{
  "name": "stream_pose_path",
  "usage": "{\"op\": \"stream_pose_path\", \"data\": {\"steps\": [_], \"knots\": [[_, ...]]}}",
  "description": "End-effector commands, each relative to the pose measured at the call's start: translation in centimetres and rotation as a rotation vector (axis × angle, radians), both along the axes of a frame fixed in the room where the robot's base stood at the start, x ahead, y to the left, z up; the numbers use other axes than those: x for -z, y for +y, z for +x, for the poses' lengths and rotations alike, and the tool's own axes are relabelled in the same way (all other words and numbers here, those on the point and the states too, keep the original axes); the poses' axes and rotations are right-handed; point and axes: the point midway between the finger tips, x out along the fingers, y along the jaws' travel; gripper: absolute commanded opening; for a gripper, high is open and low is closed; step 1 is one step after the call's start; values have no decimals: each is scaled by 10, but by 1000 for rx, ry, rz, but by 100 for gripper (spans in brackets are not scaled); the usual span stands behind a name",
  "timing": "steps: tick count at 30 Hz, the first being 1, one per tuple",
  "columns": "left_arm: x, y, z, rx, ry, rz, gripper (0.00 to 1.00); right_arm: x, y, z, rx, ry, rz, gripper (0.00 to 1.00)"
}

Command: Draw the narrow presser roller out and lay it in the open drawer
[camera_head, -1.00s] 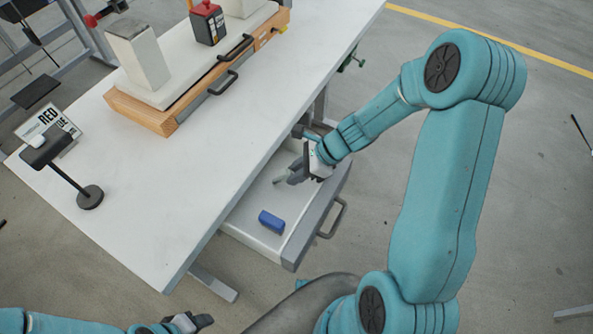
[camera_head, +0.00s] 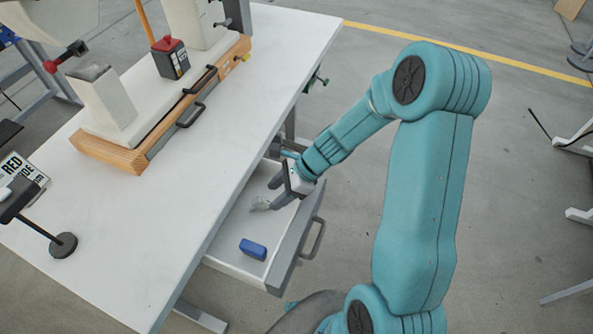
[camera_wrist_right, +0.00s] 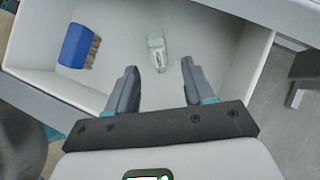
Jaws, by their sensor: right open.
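A small pale grey metal piece, which looks like the narrow presser roller (camera_head: 260,204), lies on the floor of the open drawer (camera_head: 233,259). In the right wrist view the grey piece (camera_wrist_right: 157,52) shows just beyond and between my fingertips, with no finger visibly touching it. My right gripper (camera_head: 274,193) is over the drawer, open and empty, its two fingers spread in the right wrist view (camera_wrist_right: 159,72). The drawer sticks out from under the white table (camera_head: 205,190). My left gripper is out of view.
A blue brush (camera_head: 253,249) with brown bristles lies in the drawer's near part. A machine on a wooden base (camera_head: 110,154) stands on the table with a red-and-black box (camera_head: 171,58). A black stand (camera_head: 63,245) holds a sign at the left. The table's front is clear.

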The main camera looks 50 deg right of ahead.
Motion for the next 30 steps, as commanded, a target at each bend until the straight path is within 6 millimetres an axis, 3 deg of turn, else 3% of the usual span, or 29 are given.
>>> {"op": "stream_pose_path", "data": {"steps": [1, 6, 15, 21, 30], "knots": [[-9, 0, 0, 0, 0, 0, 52, -16, -7, -4, 4, -3, -2, 52], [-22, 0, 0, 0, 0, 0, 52, -52, -30, -22, 4, -3, -3, 52], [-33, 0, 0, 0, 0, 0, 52, -99, -61, -46, 3, -1, -1, 52], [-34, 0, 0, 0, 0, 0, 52, -109, -67, -52, 0, 1, -1, 52], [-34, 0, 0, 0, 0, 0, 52, -110, -68, -53, 0, 0, 0, 52]]}}
